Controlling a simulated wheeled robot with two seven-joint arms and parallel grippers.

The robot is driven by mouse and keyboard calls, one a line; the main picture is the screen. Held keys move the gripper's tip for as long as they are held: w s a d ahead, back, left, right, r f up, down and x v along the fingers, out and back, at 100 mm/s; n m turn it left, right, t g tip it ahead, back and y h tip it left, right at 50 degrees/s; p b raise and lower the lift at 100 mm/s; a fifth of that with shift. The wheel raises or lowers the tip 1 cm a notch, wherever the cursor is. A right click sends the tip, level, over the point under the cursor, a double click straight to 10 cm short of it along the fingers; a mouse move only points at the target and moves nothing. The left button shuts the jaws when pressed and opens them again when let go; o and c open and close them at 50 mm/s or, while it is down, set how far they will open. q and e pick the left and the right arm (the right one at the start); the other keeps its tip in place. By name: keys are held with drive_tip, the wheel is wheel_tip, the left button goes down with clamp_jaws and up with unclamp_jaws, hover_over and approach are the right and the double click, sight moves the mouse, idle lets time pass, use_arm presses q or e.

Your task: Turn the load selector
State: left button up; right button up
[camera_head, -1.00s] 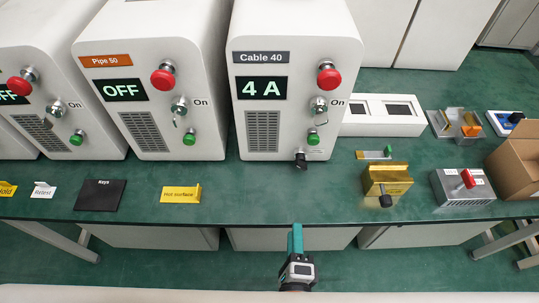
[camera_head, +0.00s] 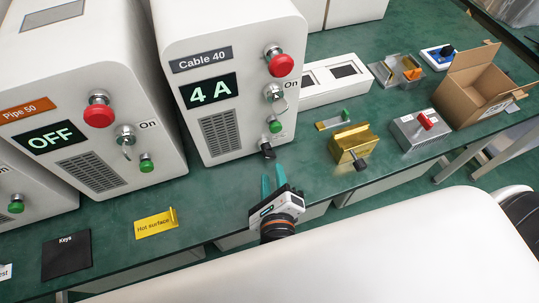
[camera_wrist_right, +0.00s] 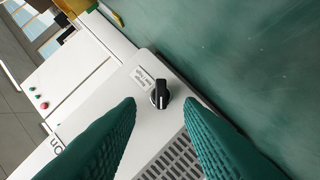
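A black knob (camera_head: 267,150) sticks out at the lower front of the white Cable 40 machine (camera_head: 205,60), whose display reads 4 A. In the right wrist view the knob (camera_wrist_right: 160,90) has a white mark and a small label beside it, too small to read surely. My right gripper (camera_head: 272,180) is in front of the knob in the head view, its teal fingers pointing at it. In the wrist view its fingers (camera_wrist_right: 160,101) are spread with the knob showing beyond the gap. It holds nothing, and I see no contact. My left gripper is out of view.
The machine also has a red button (camera_head: 283,64), a key switch and a green button (camera_head: 275,126). Right of it are a gold block (camera_head: 354,143), a grey box with a red lever (camera_head: 418,131) and a cardboard box (camera_head: 480,90). A yellow sign (camera_head: 155,225) stands left.

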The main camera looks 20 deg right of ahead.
sight(270, 158)
drive_tip(key=x, duration=0.4)
drive_tip(key=shift+w, duration=0.4)
drive_tip(key=shift+x, duration=0.75)
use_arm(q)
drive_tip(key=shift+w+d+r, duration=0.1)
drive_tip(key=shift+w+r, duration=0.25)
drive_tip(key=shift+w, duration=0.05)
use_arm(e)
drive_tip(key=shift+f, duration=0.1)
drive_tip(key=shift+c, duration=0.4)
clamp_jaws()
use_arm(q)
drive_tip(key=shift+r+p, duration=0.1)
drive_tip(key=shift+p, duration=0.25)
